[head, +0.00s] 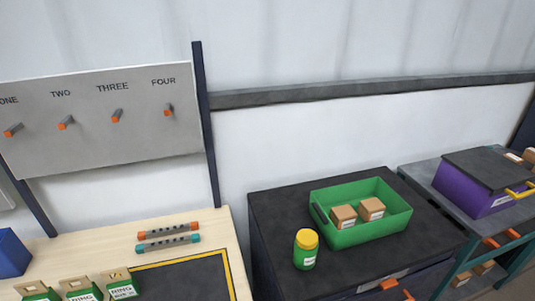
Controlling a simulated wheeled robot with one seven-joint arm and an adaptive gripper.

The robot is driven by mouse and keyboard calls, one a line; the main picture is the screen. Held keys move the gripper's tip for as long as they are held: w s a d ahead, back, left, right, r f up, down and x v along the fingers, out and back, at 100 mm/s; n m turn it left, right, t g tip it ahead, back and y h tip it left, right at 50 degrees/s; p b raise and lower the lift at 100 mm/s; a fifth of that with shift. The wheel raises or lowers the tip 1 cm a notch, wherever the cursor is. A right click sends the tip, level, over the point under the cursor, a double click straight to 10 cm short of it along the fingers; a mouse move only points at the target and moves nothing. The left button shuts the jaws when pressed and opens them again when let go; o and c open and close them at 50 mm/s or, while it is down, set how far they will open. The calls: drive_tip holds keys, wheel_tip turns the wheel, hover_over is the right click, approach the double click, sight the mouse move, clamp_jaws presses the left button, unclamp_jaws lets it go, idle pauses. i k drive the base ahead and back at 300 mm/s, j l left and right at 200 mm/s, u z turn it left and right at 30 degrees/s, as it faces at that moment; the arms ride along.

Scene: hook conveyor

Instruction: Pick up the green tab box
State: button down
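Several small green boxes with tan upper tabs and white labels stand in a row at the bottom left of the head view, on a light wood table. They are a left one (37,292), a middle one (82,291) and a right one (121,287). The labels on the middle and right ones seem to read "RING". The bottom frame edge cuts off the left and middle boxes. I cannot tell which one the task names. My gripper is not in view.
Behind the table (105,237), a grey panel (100,140) carries orange-tipped hooks marked ONE to FOUR. Two striped bars lie near a yellow-edged dark mat (190,280). A blue bin (12,254) is left. Right, a dark cabinet holds a green crate (350,236) and yellow-lidded jar (305,252).

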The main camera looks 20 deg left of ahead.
sight(126, 286)
drive_tip(key=u, duration=2.65)
